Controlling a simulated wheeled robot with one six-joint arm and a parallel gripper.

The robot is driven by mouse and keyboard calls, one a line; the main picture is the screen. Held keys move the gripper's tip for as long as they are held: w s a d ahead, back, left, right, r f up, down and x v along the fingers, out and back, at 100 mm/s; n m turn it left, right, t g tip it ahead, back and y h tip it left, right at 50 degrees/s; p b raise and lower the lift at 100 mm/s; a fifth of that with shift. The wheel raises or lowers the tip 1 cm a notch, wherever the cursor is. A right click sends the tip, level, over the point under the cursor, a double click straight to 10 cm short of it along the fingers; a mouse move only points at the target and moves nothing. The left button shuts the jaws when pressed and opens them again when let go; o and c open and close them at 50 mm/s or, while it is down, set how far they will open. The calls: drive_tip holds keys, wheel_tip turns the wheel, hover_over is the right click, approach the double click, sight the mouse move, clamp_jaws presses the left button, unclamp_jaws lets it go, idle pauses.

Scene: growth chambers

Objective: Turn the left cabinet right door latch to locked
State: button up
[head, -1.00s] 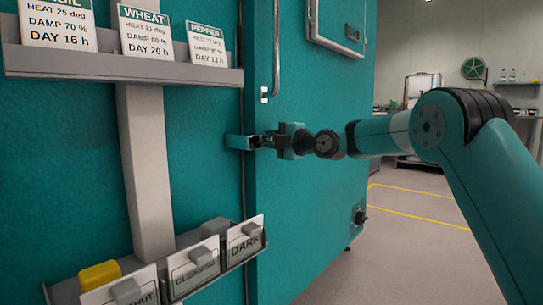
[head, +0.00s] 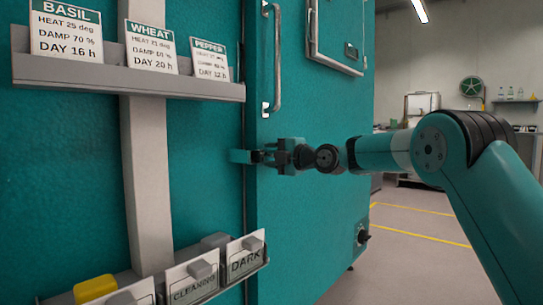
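The teal cabinet door (head: 310,215) stands right of a dark vertical seam, with a long metal handle (head: 277,60) near its left edge. My gripper (head: 262,157) is at the door's left edge, below the handle and close to the seam. A small teal piece (head: 239,156) shows at its tip, across the seam; I cannot tell whether it is the latch or a finger. The latch cannot be made out clearly, nor its position. I see the gripper side-on and small, so its opening and any hold are unclear.
Left of the seam, a grey ledge (head: 130,80) holds basil, wheat and pepper cards. A lower rack (head: 235,275) holds label plates, including CLEANING and DARK, and a yellow block (head: 95,288). The floor (head: 400,265) right of the cabinet is open, with yellow lines.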

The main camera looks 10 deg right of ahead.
drive_tip(key=shift+d, duration=0.1)
drive_tip(key=shift+s+d, duration=0.25)
drive_tip(key=v, duration=1.6)
drive_tip(key=shift+s+p, duration=0.35)
drive_tip(key=shift+p, duration=0.05)
drive_tip(key=shift+d, duration=0.1)
